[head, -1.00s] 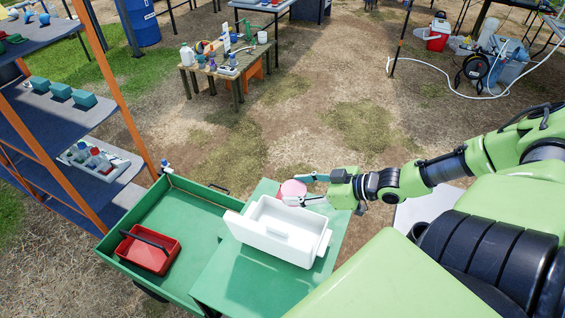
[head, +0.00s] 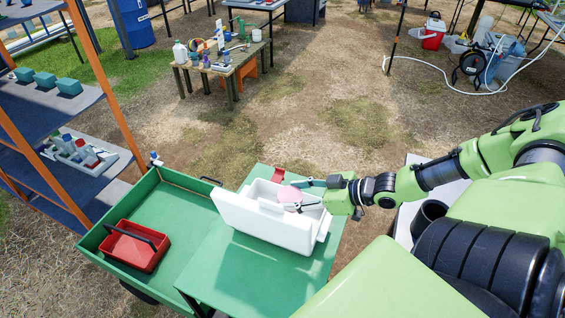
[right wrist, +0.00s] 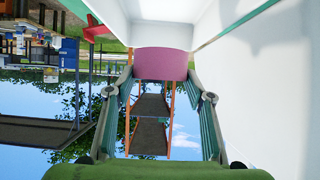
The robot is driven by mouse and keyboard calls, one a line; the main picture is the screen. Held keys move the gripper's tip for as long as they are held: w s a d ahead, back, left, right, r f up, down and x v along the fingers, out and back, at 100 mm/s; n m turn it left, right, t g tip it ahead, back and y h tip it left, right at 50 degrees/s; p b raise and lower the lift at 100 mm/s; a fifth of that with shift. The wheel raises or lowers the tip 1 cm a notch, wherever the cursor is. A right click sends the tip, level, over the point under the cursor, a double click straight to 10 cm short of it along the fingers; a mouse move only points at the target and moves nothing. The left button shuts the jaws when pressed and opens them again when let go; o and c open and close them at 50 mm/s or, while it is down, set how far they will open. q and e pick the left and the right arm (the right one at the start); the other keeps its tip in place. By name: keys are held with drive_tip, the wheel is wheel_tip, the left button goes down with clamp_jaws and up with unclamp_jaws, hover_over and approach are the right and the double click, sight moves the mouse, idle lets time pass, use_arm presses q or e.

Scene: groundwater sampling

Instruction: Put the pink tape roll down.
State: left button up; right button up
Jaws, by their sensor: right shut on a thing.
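The pink tape roll (head: 290,194) is held between the fingers of my right gripper (head: 298,195), over the back right part of the white box (head: 262,236). In the right wrist view the roll (right wrist: 160,63) sits between the two fingertips (right wrist: 160,80), with white box walls (right wrist: 265,90) close by at the right and top. The head view does not show clearly whether the roll touches the box or how deep it is. My left gripper is not in view.
The white box stands on a green cart top (head: 225,275). A green tray (head: 185,205) at its left holds a red carrier (head: 137,246). A red item (head: 280,175) lies behind the box. An orange-framed shelf (head: 70,115) stands at the left.

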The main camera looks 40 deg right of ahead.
wheel_tip(320, 180, down, 6)
drive_tip(key=b, duration=0.4)
drive_tip(key=shift+b, duration=0.4)
drive_tip(key=shift+f+b, duration=1.55)
drive_tip(key=shift+f, duration=0.45)
drive_tip(key=shift+f, duration=0.2)
drive_tip(key=o, duration=1.1)
drive_tip(key=shift+r, duration=0.15)
drive_tip(key=shift+r, duration=0.2)
drive_tip(key=p+v, duration=0.8)
drive_tip(key=v, duration=0.2)
drive_tip(key=shift+s+d+r+p, duration=0.15)
drive_tip(key=shift+s+p, duration=0.1)
drive_tip(key=shift+p, duration=0.15)
drive_tip(key=shift+s+d+r+p, duration=0.2)
drive_tip(key=shift+s+d+p, duration=0.1)
drive_tip(key=shift+s, duration=0.3)
